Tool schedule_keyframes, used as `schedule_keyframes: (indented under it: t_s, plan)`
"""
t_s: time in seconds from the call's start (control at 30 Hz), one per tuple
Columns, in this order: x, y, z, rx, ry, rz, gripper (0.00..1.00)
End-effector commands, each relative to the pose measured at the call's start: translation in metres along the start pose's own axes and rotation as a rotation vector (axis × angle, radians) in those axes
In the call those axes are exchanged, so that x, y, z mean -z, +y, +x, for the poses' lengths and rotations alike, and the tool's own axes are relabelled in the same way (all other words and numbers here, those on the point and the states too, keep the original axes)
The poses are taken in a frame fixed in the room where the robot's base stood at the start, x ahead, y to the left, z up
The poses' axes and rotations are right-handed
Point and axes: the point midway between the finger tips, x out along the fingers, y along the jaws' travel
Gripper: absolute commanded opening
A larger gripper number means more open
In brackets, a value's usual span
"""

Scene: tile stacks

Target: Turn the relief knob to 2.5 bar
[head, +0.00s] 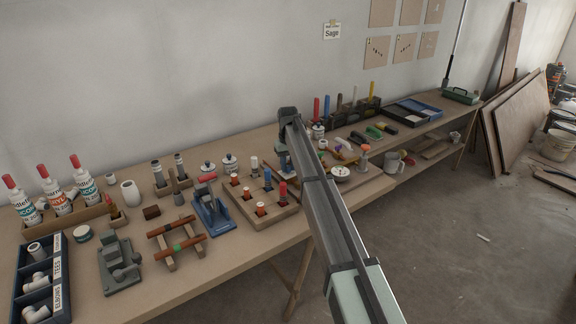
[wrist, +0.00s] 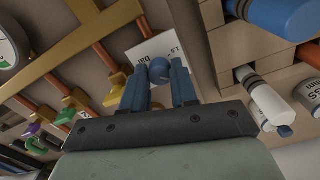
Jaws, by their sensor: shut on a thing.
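My gripper (wrist: 160,78) is shut on a small blue knob (wrist: 159,68), which sits between its two blue-grey fingers in the wrist view. I take this to be the relief knob. A white card (wrist: 150,48) with printing, partly readable as "bar", lies just behind the knob; the fingers cover part of it. The knob's pointer and setting cannot be read. A round gauge (wrist: 8,48) is cut off at the left edge of the wrist view; it also shows in the head view (head: 340,173). In the head view my arm hides the knob, and the gripper (head: 284,162) points down at the board.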

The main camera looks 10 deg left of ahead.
Motion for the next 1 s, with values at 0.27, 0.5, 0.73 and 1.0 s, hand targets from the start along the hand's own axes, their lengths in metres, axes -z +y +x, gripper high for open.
schedule_keyframes:
  t_s: [0.27, 0.5, 0.73, 1.0]
  plan:
    - [0.0, 0.0, 0.0, 0.0, 0.0, 0.0, 0.0]
    - [0.0, 0.0, 0.0, 0.0, 0.0, 0.001, 0.49]
    - [0.0, 0.0, 0.0, 0.0, 0.0, 0.001, 0.53]
    - [0.001, 0.0, -0.016, 0.0, 0.001, 0.001, 0.53]
